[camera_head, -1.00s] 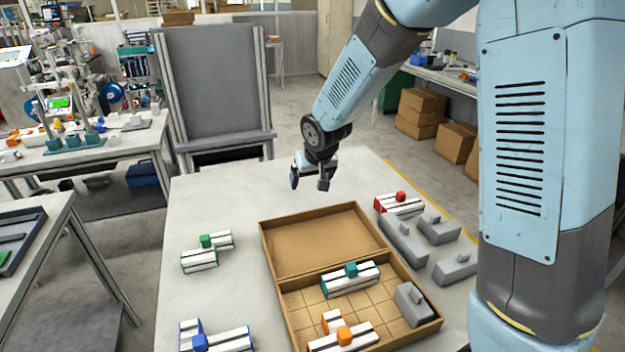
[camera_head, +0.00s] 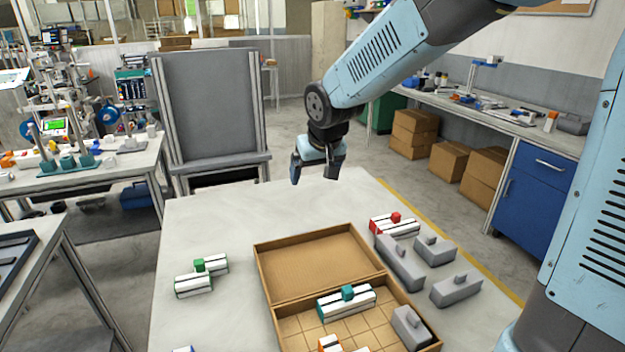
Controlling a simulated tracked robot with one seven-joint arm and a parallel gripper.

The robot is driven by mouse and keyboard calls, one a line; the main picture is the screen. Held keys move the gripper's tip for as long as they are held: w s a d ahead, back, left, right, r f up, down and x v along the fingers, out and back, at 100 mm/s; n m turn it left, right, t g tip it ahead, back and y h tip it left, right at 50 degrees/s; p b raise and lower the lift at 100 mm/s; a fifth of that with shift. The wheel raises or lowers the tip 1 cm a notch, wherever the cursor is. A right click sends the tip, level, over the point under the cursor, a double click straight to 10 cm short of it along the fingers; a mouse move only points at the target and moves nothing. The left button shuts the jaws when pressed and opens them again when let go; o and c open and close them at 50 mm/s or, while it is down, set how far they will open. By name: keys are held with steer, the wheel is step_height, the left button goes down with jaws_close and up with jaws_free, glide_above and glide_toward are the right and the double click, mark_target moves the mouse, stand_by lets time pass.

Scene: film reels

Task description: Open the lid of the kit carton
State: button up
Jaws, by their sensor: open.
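The brown kit carton (camera_head: 267,303) sits on the pale table. Its lid (camera_head: 315,262) is open and laid back at the far side, with its inner face showing. The gridded tray part holds a white-and-teal block (camera_head: 346,301), a grey block (camera_head: 410,326) and part of an orange-and-white block (camera_head: 329,343) at the picture's lower edge. My gripper (camera_head: 315,174) is open and empty, fingers pointing down, above the table's far end. It is beyond the lid and apart from it. The carton's near end is cut off by the picture edge.
Right of the carton stand a red-and-white block (camera_head: 394,225) and several grey blocks (camera_head: 400,262). A green-and-white block (camera_head: 201,275) lies on the left. The table (camera_head: 215,220) is clear at its far left. A grey upright panel (camera_head: 208,115) stands behind the table.

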steer(key=shift+d+r, duration=0.1)
steer(key=shift+r, duration=0.1)
